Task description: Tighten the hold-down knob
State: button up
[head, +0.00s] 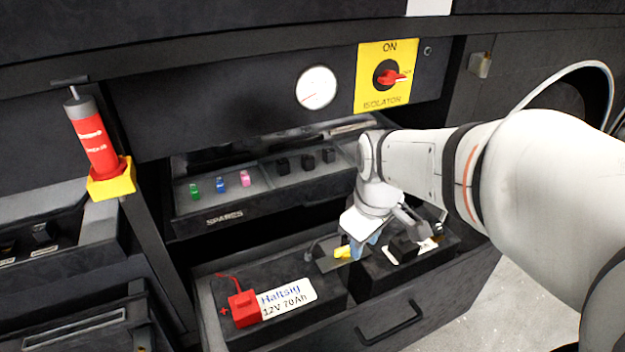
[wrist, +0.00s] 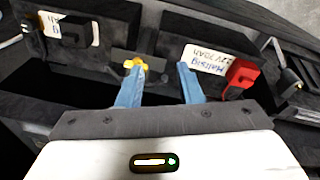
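The yellow hold-down knob (head: 343,252) sits on a dark bracket (head: 326,262) between two dark batteries in the open lower drawer. In the wrist view the knob (wrist: 136,63) shows at the tip of the left finger, not centred between the fingers; I cannot tell whether they touch. My gripper (head: 358,248) is over the drawer beside the knob. Its two blue fingers (wrist: 159,78) are apart with nothing between them. Part of the knob is hidden by the finger in the wrist view.
The left battery (head: 286,296) has a red terminal cover (head: 243,308); the right one (head: 405,262) has a black cover. Above is the spares tray (head: 220,208) with small coloured parts. A red isolator switch (head: 390,77) and a red grease gun (head: 95,140) are behind.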

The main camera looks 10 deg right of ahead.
aim_at(338, 250)
jog(key=w+f+n+b, duration=0.1)
jog(key=w+f+n, duration=0.2)
jog(key=w+n, duration=0.1)
jog(key=w+a+f+n+g+b, duration=0.1)
jog(key=w+f+n, duration=0.3)
jog(key=w+n, duration=0.1)
jog(key=w+f+n+b, duration=0.2)
jog(key=w+f+n, duration=0.2)
jog(key=shift+w+a+f+n+g, duration=0.1)
jog(key=shift+w+a+n+g, duration=0.05)
jog(key=shift+a+n+g, duration=0.2)
jog(key=shift+w+d+f+n, duration=0.1)
jog(key=shift+f+n, duration=0.15)
notch_tip(338, 250, down, 7)
jog(key=shift+f+b, duration=0.2)
jog(key=shift+b, duration=0.15)
jog(key=shift+c, duration=0.5)
